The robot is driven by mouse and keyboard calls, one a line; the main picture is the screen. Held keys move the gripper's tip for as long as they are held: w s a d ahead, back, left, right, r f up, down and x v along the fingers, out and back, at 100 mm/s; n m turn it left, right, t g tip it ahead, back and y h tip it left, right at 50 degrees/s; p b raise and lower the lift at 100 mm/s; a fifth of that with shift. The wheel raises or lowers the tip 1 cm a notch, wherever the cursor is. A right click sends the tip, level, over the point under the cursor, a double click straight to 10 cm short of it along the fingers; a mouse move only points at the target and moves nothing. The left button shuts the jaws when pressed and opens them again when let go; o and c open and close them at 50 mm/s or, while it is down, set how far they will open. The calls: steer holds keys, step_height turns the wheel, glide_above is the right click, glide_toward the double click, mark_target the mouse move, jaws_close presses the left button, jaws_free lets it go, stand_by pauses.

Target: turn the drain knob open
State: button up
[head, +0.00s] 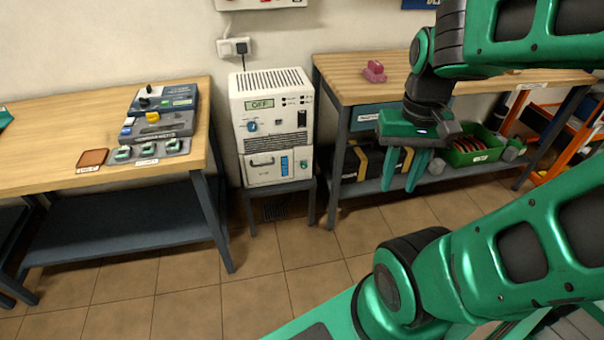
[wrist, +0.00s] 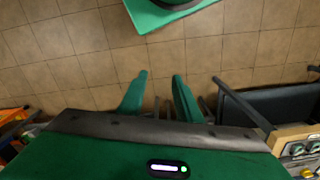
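A white machine (head: 270,95) stands on a low dark stand between the two benches in the head view. Its display reads OFF. A blue knob (head: 252,126) sits on its upper front. A small green knob (head: 304,165) sits low on the right of its front, beside a blue upright window (head: 284,165); this may be the drain knob, but its label is too small to read. My gripper (head: 402,187) hangs fingers down, right of the machine and in front of the right bench. Its fingers also show apart and empty in the wrist view (wrist: 160,75).
The left bench (head: 50,135) carries a grey charging unit (head: 160,110) and a brown pad (head: 92,158). The right bench (head: 345,75) has a pink object (head: 374,71) on top and a green crate (head: 478,150) on its shelf. The tiled floor (head: 240,300) before the machine is clear.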

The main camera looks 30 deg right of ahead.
steer(key=o, duration=0.4)
steer(key=shift+c, duration=0.2)
steer(key=n+t+h, duration=0.3)
steer(key=n+t, duration=0.4)
steer(key=t, duration=0.7)
glide_above(304, 167)
steer(key=s+a, duration=0.1)
steer(key=s, duration=0.3)
step_height(304, 167, down, 36)
steer(key=s+a+f+m+t+h, duration=0.1)
steer(key=s+f+t, duration=0.1)
steer(key=s+f, duration=0.35)
steer(key=s+a+f+t+h, duration=0.1)
steer(key=s+f+t, duration=0.1)
steer(key=f, duration=0.6)
steer(key=x, duration=1)
steer(key=shift+w+f, duration=0.1)
steer(key=c, duration=1.1)
